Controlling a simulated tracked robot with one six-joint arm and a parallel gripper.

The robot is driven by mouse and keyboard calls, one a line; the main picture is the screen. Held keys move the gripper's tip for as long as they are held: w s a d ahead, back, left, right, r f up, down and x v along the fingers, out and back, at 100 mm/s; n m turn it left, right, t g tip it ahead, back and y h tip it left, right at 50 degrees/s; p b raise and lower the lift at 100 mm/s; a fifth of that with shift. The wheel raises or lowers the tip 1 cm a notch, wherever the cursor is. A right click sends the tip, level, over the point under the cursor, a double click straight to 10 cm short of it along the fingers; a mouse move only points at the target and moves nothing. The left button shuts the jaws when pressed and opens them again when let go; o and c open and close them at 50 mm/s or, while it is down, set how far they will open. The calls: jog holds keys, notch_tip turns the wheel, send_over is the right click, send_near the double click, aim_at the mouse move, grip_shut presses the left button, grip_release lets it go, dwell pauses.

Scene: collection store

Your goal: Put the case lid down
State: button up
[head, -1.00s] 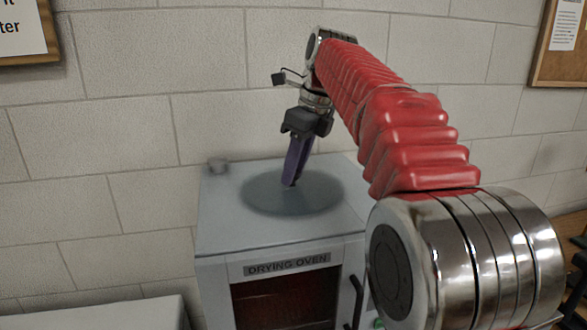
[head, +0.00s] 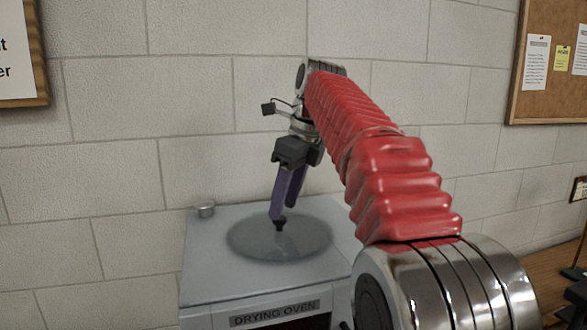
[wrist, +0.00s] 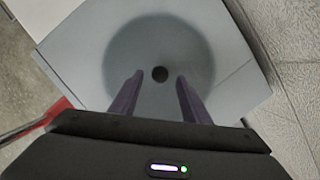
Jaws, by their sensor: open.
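The case lid (head: 255,238) is a round, translucent grey disc with a small dark knob (head: 280,223) at its middle. It lies flat on top of the drying oven (head: 205,270). My gripper (head: 284,211) points down over the lid's centre. Its purple fingers are apart, with a gap on each side of the knob in the wrist view. Nothing is held.
A block wall (head: 200,120) rises close behind the oven. A cork board (head: 545,90) hangs at the right. Part of the oven top around the lid is bare.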

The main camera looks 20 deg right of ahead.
jog(key=v, duration=0.8)
jog(key=shift+r, duration=0.25)
jog(key=shift+s, duration=0.1)
dwell(0.4)
jog(key=shift+s, duration=0.1)
